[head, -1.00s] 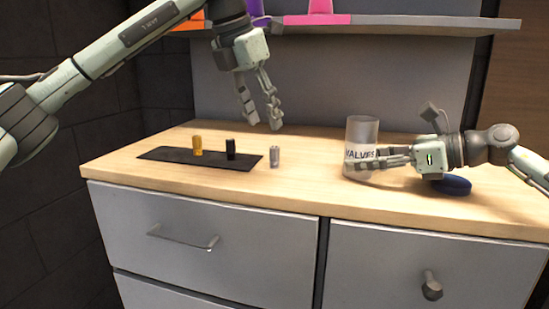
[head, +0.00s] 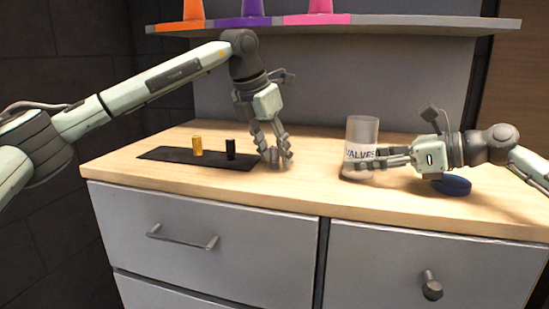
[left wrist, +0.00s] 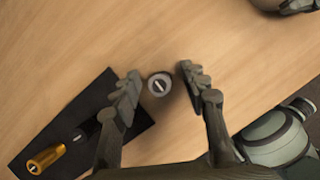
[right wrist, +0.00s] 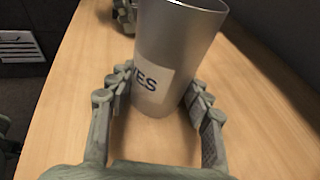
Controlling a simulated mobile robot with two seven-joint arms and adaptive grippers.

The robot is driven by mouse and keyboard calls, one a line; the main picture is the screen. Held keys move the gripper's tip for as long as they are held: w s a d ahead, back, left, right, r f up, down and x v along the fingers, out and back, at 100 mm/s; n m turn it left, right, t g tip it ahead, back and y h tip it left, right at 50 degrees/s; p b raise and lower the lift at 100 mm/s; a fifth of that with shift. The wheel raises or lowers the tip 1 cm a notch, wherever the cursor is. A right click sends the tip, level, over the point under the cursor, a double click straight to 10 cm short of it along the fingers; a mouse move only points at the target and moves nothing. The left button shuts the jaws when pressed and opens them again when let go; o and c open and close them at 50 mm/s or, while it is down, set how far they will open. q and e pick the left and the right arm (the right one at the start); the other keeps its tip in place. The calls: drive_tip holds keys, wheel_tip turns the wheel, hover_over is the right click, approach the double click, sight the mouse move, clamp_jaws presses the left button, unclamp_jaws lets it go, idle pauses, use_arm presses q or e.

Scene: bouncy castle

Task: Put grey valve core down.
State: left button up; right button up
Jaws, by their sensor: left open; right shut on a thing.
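The grey valve core (left wrist: 159,85) stands upright on the wooden counter, just off the end of the black mat (left wrist: 60,112). My left gripper (left wrist: 160,87) is open, with its fingers on either side of the core and gaps showing. In the head view the left gripper (head: 276,160) is low over the counter and its fingers hide most or all of the core. My right gripper (right wrist: 155,95) is shut on the grey cup labelled VALVES (right wrist: 172,50), which stands upright on the counter; the cup also shows in the head view (head: 362,132).
A gold valve core (head: 196,145) and a black one (head: 230,149) stand on the mat. A blue round lid (head: 452,185) lies under my right wrist. A shelf (head: 400,20) with coloured cone bases runs above.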

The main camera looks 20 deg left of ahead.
sight(275, 147)
use_arm(q)
clamp_jaws()
wheel_tip(275, 147, up, 10)
drive_tip(key=shift+r, duration=0.1)
idle(0.6)
